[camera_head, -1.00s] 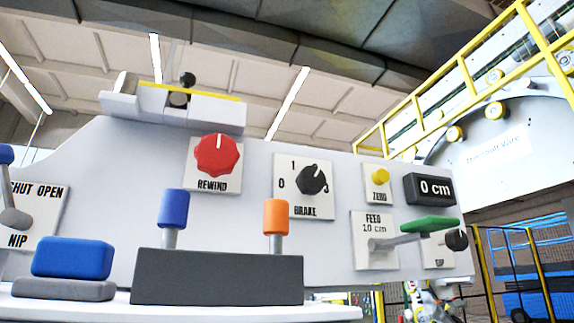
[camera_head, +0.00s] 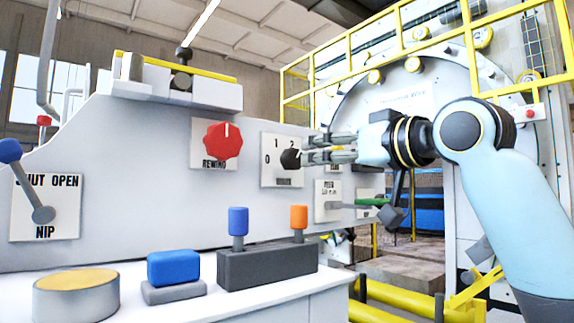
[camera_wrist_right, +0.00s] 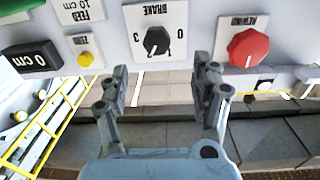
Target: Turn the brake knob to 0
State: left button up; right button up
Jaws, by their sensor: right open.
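The brake knob (camera_head: 291,158) is black and sits on a white plate (camera_head: 270,178) on the panel, with 0 at its left and 1 and 2 above. Its pointer seems to lean up and right, away from 0; the exact number is unclear. My right gripper (camera_head: 308,149) comes in from the right, its fingers pointing at the knob. In the right wrist view the scene is upside down: the gripper (camera_wrist_right: 165,72) is open and empty, and the brake knob (camera_wrist_right: 156,41) lies ahead between the fingertips, apparently untouched. My left gripper is out of view.
A red rewind knob (camera_head: 222,145) is left of the brake plate. The green feed lever (camera_head: 370,202) is below my right gripper. Blue and orange sticks (camera_head: 238,221) stand on a dark box (camera_head: 265,266) below. The nip lever (camera_head: 25,178) is at far left.

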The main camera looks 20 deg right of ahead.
aim_at(296, 160)
jog(key=p+x, duration=0.1)
jog(key=x, duration=0.4)
jog(key=p+x, duration=0.2)
jog(key=x, duration=0.2)
jog(key=shift+w+d+r, duration=0.1)
jog(key=shift+w, duration=0.9)
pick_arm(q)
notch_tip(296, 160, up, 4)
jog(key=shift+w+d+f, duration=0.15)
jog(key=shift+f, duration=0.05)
pick_arm(e)
jog(key=shift+a, duration=0.2)
jog(key=c, duration=1.2)
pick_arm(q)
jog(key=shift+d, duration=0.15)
